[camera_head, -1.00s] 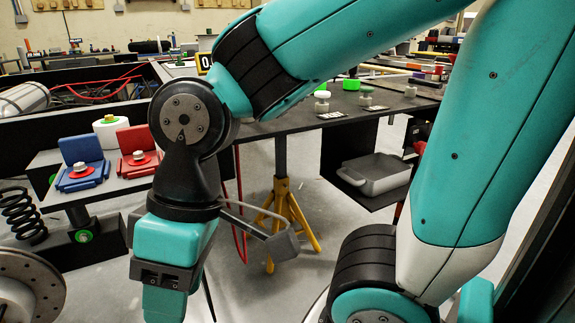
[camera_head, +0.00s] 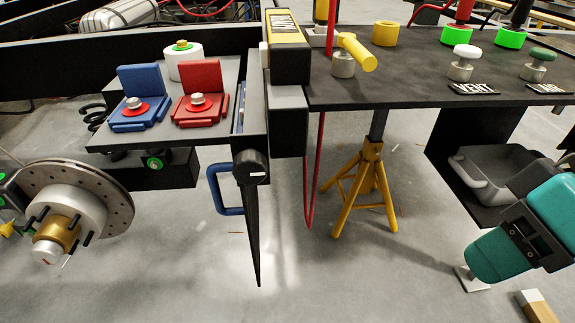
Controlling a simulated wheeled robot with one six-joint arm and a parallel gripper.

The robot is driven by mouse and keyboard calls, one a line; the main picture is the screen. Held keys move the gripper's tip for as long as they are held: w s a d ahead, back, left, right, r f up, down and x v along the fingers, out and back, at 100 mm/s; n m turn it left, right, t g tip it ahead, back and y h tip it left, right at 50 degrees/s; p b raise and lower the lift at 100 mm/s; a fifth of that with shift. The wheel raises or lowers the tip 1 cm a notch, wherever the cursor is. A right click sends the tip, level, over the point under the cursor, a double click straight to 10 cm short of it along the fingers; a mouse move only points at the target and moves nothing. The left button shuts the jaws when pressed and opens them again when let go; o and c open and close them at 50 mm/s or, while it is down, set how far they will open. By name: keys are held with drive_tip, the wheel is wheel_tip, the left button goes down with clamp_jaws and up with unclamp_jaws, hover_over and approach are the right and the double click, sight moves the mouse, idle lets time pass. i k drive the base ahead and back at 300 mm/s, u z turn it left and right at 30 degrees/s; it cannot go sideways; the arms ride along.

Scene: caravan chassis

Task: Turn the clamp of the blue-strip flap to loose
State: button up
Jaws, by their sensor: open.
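A black round-headed lever (camera_head: 251,168) with a white mark sits on the front end of the dark frame, its long tapered arm pointing down. It looks like the clamp, though I cannot be sure. A narrow blue strip (camera_head: 240,105) shows beside the frame above it, and a blue handle (camera_head: 224,190) sticks out to its left. The flap itself is hard to make out, seen nearly edge-on. My gripper (camera_head: 472,279) is at the lower right, pointing down, open and well apart from the lever. Its fingers are mostly hidden by my teal wrist.
Blue (camera_head: 140,97) and red (camera_head: 199,93) hinged blocks with knobs stand on the left shelf. A yellow valve lever (camera_head: 356,52) and knobs are on the right bench. A yellow jack stand (camera_head: 365,190), a hanging red hose and a grey tray (camera_head: 495,170) are below.

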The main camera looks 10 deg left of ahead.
sight(250, 167)
drive_tip(key=k, duration=1.25)
drive_tip(key=u, duration=1.1)
drive_tip(key=i, duration=0.3)
drive_tip(key=u, duration=0.05)
